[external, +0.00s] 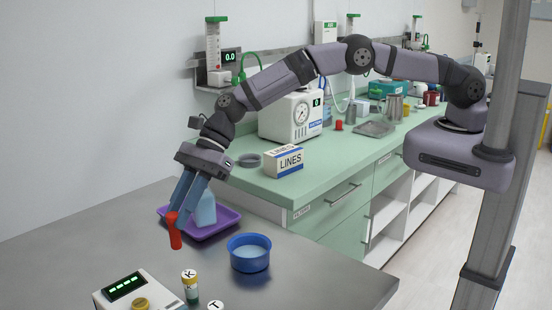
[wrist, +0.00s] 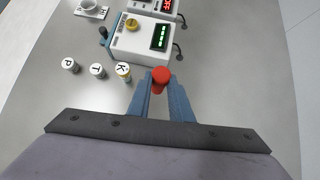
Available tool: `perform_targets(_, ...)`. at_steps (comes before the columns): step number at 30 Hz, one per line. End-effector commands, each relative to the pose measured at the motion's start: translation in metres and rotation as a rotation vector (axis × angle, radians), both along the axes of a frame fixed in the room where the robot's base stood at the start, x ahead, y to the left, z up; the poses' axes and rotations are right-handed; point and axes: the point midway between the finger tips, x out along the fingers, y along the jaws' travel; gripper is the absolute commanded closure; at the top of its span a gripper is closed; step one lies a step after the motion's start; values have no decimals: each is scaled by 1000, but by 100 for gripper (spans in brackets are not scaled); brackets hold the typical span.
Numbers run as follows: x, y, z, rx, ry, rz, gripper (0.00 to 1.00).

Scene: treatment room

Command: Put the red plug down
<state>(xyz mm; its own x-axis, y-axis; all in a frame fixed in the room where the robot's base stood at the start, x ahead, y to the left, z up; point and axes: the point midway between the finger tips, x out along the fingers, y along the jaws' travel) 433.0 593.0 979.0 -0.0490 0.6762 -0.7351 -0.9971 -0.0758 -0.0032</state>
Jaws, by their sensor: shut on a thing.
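The red plug (external: 174,231) is held between the blue fingertips of my gripper (external: 180,212), which is shut on it. In the external view the plug hangs roughly upright above the steel table (external: 70,235), in front of a purple tray. In the wrist view the red plug (wrist: 160,75) shows end-on at the tips of my gripper (wrist: 161,86). I cannot tell exactly how high its lower end is above the table.
The purple tray (external: 226,222) holds a pale blue bottle (external: 206,209). A blue bowl (external: 249,259) stands to the right. A device with a green display (external: 135,297) and lettered vials, including K (external: 190,284), stand in front. The table's left side is bare.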

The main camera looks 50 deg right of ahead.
Motion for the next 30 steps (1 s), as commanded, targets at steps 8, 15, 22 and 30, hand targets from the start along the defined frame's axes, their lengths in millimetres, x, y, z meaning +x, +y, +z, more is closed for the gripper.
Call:
perform_targets(8, 1, -1, -7, -1, 1, -1, 100)
perform_targets(15, 1, -1, -25, -1, 0, -1, 100)
perform_targets(22, 1, -1, -46, -1, -1, -1, 100)
perform_targets(30, 1, -1, -65, -1, 0, -1, 100)
